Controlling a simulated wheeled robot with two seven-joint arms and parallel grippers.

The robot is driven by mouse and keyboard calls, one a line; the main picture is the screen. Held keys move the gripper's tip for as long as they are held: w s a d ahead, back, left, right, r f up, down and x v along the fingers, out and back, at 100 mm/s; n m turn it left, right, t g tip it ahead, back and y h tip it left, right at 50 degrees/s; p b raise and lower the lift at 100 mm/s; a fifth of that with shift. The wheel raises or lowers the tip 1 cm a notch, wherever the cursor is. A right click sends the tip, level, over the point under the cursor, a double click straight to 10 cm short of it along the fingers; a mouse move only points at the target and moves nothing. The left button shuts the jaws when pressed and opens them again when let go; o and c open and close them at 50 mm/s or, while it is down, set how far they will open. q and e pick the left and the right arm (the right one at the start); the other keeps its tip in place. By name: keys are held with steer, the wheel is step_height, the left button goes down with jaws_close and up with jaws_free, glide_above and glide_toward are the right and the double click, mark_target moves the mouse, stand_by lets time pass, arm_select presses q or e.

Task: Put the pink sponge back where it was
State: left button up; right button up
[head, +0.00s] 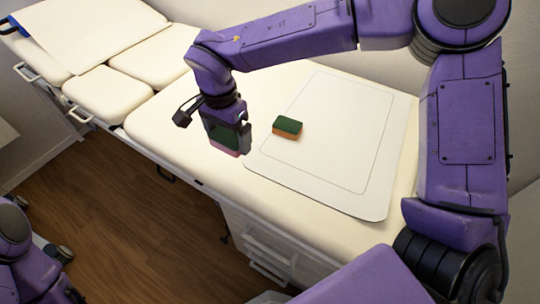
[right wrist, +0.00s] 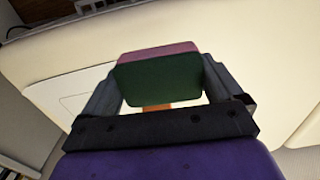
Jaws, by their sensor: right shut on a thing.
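My right gripper (head: 229,127) is shut on the pink sponge (head: 224,143), which has a dark green face. In the right wrist view the pink sponge (right wrist: 157,76) sits between the two fingers, green face toward the camera and pink edge on top. In the head view it shows against the front part of the padded couch, left of the white mat (head: 350,193). How high it is above the couch is hard to tell. My left gripper is not in view.
An orange sponge with a green top (head: 287,127) lies on the mat's left part. The mat has a thin outlined rectangle and is otherwise bare. The cream couch (head: 165,122) has its front edge above a wooden floor (head: 130,215). White drawers (head: 268,255) stand below.

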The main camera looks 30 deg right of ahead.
steer(key=d+f, duration=0.2)
steer(key=d, duration=0.4)
glide_above(270, 155)
steer(key=f, duration=0.5)
steer(key=shift+a+f, duration=0.25)
steer(key=shift+f, duration=0.15)
steer(key=f, duration=0.4)
steer(key=shift+w+d+b, duration=0.1)
steer(key=shift+d+b, duration=0.25)
steer(key=o, duration=0.6)
steer(key=shift+f, duration=0.15)
step_height(270, 155, up, 12)
steer(key=shift+r+p, duration=0.25)
steer(key=shift+p, duration=0.55)
